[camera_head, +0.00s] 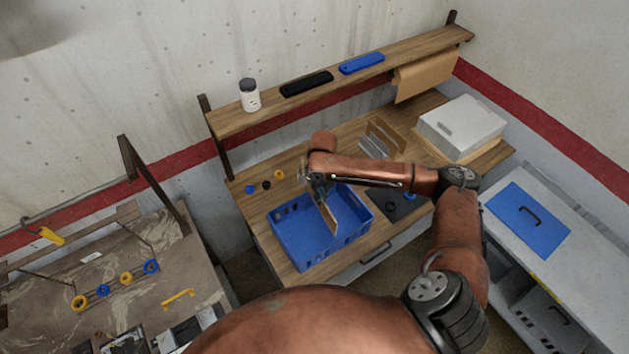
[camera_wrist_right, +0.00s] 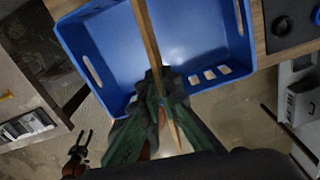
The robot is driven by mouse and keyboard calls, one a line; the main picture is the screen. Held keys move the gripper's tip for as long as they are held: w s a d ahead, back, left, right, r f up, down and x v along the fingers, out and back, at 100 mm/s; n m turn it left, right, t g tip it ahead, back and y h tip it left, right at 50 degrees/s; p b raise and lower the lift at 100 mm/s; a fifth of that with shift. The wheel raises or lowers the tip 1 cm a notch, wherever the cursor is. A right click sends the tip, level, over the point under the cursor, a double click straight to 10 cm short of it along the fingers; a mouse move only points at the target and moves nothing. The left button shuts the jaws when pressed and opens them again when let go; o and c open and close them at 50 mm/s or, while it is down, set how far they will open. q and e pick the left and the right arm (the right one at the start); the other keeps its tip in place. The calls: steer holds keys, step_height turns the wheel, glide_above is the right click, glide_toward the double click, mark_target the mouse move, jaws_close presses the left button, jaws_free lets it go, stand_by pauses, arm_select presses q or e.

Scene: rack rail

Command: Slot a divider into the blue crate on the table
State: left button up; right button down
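The blue crate (camera_head: 290,250) stands on the wooden table. My right gripper (camera_head: 322,193) is shut on a tan divider (camera_head: 331,218), which hangs upright over the crate's right part. In the right wrist view, the divider (camera_wrist_right: 147,35) runs edge-on between the fingers (camera_wrist_right: 162,88), with the crate (camera_wrist_right: 100,50) behind it. I cannot tell whether its lower edge is seated. My left gripper (camera_wrist_right: 83,140) shows small at the lower left of that view, its fingers apart and empty. More dividers (camera_head: 383,137), brown and grey, stand at the back of the table.
A dark mat (camera_head: 408,212) with small round parts lies right of the crate. Small blue, black and yellow pieces (camera_head: 266,184) lie behind it. A white box (camera_head: 462,125) stands at the back right. A shelf (camera_head: 320,88) runs above the table.

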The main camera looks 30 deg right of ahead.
steer(key=shift+w+d+f+n+b, duration=0.1)
steer(key=shift+w+f+n+b, duration=0.15)
steer(key=shift+f+b, duration=0.3)
steer(key=shift+w+d+f+n+b, duration=0.15)
steer(key=shift+f+n+b, duration=0.2)
steer(key=shift+f+b, duration=0.2)
arm_select(q)
steer(key=shift+w+f+b, duration=0.15)
steer(key=shift+f+b, duration=0.8)
steer(key=shift+f, duration=0.45)
steer(key=shift+w+f+b, duration=0.15)
steer(key=shift+f+b, duration=0.75)
steer(key=shift+f, duration=0.5)
arm_select(e)
steer(key=shift+f, duration=2.5)
arm_select(q)
steer(key=shift+r+p, duration=0.45)
steer(key=shift+f, duration=0.1)
arm_select(e)
steer(key=shift+f, duration=0.15)
arm_select(q)
steer(key=shift+s+f+b, duration=0.1)
steer(key=shift+f+b, duration=1.35)
steer(key=shift+b, duration=0.05)
arm_select(e)
step_height(320, 180, down, 8)
steer(key=shift+r, duration=0.2)
